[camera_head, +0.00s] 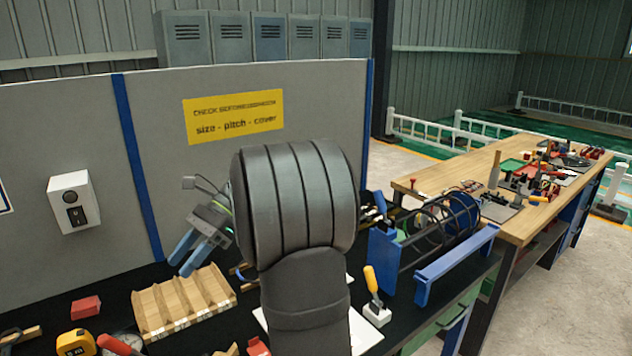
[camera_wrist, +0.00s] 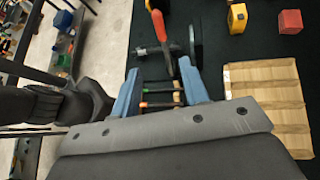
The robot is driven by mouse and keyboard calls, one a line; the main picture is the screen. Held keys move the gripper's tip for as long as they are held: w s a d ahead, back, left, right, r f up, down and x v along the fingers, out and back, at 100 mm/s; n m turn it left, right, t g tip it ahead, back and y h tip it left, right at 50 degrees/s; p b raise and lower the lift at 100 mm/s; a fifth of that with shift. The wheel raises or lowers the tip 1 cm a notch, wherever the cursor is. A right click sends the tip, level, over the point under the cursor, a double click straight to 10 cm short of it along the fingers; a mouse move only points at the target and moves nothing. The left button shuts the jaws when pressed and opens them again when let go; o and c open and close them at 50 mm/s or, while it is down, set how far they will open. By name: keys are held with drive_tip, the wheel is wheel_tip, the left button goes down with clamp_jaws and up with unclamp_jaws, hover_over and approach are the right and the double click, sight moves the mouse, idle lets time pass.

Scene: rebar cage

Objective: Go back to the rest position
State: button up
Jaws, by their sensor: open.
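My gripper (camera_head: 186,260) hangs at the left of the arm in the head view, above the back of the wooden slotted rack, with its blue fingers pointing down. In the wrist view my gripper (camera_wrist: 158,70) shows its two blue fingers wide apart, with nothing held between them. Short dark bars with green and orange marks (camera_wrist: 160,104) show in the gap between the fingers, apparently below them. The wooden rack (camera_head: 185,305) lies on the black bench top and also shows right of the fingers in the wrist view (camera_wrist: 265,95). My arm hides the bench's middle in the head view.
A rebar cage (camera_head: 432,225) sits in a blue stand (camera_head: 455,265) at right. A yellow-handled tool (camera_head: 371,280) stands before it. A yellow tape measure (camera_head: 76,343), red block (camera_head: 86,307) and red-handled tool (camera_head: 118,345) lie front left. A panel (camera_head: 60,150) rises behind.

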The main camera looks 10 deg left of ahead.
sight(106, 348)
drive_tip(key=x, duration=1.7)
drive_tip(key=shift+s, duration=0.2)
drive_tip(key=v, duration=1.7)
drive_tip(key=shift+t+h, duration=0.3)
drive_tip(key=x, duration=0.6)
drive_tip(key=r+x, duration=0.1)
drive_tip(key=x, duration=0.5)
drive_tip(key=a+x, duration=0.1)
drive_tip(key=x, duration=0.5)
drive_tip(key=shift+s+r, duration=0.25)
drive_tip(key=shift+s, duration=0.1)
drive_tip(key=shift+s+a+f+t+h, duration=0.45)
drive_tip(key=shift+s+a+t+h, duration=0.25)
drive_tip(key=shift+s+a, duration=0.15)
drive_tip(key=shift+s+a+f+m+t+h, duration=0.3)
drive_tip(key=shift+s+a+f+t+h, duration=0.4)
drive_tip(key=shift+a+t, duration=0.1)
